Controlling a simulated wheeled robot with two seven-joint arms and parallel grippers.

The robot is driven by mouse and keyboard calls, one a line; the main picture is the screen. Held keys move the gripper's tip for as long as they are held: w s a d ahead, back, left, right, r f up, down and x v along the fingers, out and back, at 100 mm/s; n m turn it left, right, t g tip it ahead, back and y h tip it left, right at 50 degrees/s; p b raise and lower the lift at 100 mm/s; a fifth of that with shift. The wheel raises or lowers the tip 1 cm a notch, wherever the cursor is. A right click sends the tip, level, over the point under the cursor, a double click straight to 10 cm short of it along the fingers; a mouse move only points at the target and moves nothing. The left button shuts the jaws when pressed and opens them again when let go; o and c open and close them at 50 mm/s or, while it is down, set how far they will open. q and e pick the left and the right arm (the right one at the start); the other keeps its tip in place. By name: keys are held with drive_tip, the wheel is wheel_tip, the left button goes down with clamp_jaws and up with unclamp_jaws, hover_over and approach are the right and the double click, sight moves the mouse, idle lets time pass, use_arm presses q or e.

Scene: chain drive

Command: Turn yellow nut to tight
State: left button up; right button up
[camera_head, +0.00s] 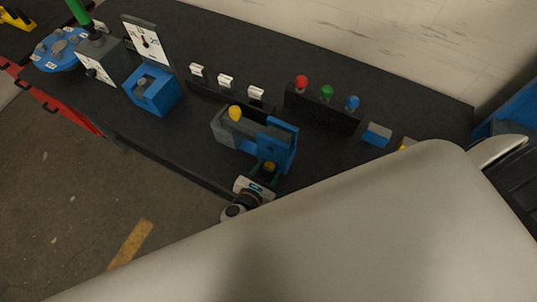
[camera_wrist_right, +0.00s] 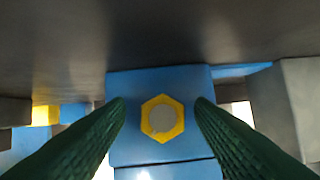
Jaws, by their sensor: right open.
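In the right wrist view, the yellow hexagonal nut (camera_wrist_right: 147,118) sits around a grey round shaft end on the face of a blue block (camera_wrist_right: 135,85). My right gripper (camera_wrist_right: 162,110) is open, one dark green finger on each side of the nut, with a gap showing at both sides. In the head view, my right gripper (camera_head: 266,174) is in front of the blue block (camera_head: 285,145), with the yellow nut (camera_head: 270,167) showing between its fingers. Depth between fingers and nut is hard to tell. My left gripper is not in view.
A grey vise-like body with a yellow knob (camera_head: 235,113) adjoins the blue block. Red (camera_head: 301,83), green (camera_head: 327,92) and blue (camera_head: 352,102) knobs stand behind it. My pale arm covers the lower right.

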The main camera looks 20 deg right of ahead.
drive_tip(key=shift+a+r, duration=0.1)
drive_tip(key=shift+a, duration=0.1)
drive_tip(key=shift+c, duration=0.6)
drive_tip(key=c, duration=0.9)
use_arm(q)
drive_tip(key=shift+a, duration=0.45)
use_arm(e)
drive_tip(key=shift+d, duration=0.1)
